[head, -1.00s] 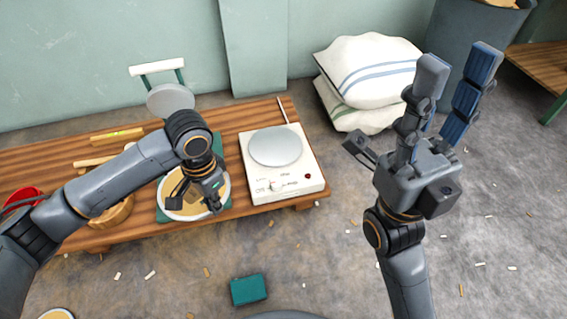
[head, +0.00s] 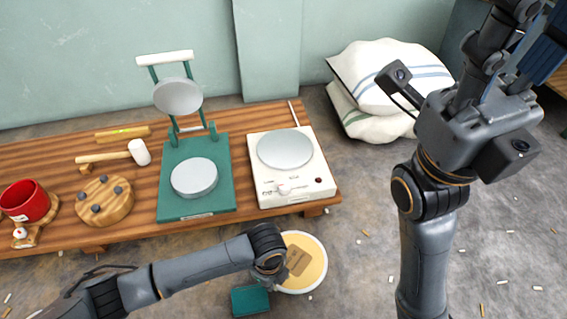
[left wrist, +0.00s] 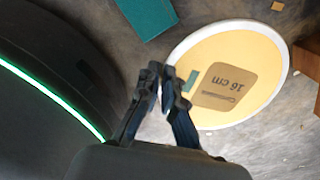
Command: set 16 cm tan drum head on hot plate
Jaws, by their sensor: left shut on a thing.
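The tan drum head (head: 313,257), a cream disc with a white rim, is off the bench, in front of it over the floor. In the left wrist view it (left wrist: 260,62) bears a brown "16 cm" label. My left gripper (head: 280,270) is shut on the near-left edge of the drum head; its fingers (left wrist: 165,78) meet at the rim in the wrist view. The white hot plate (head: 285,152) has a bare round grey top and stands at the bench's right end, above and behind the drum head. My right gripper (head: 512,55) is open and empty, partly out of frame.
A green press (head: 222,200) with a grey disc and raised arm stands left of the hot plate. A teal box (head: 250,300) is on the floor; sacks (head: 390,82) are right.

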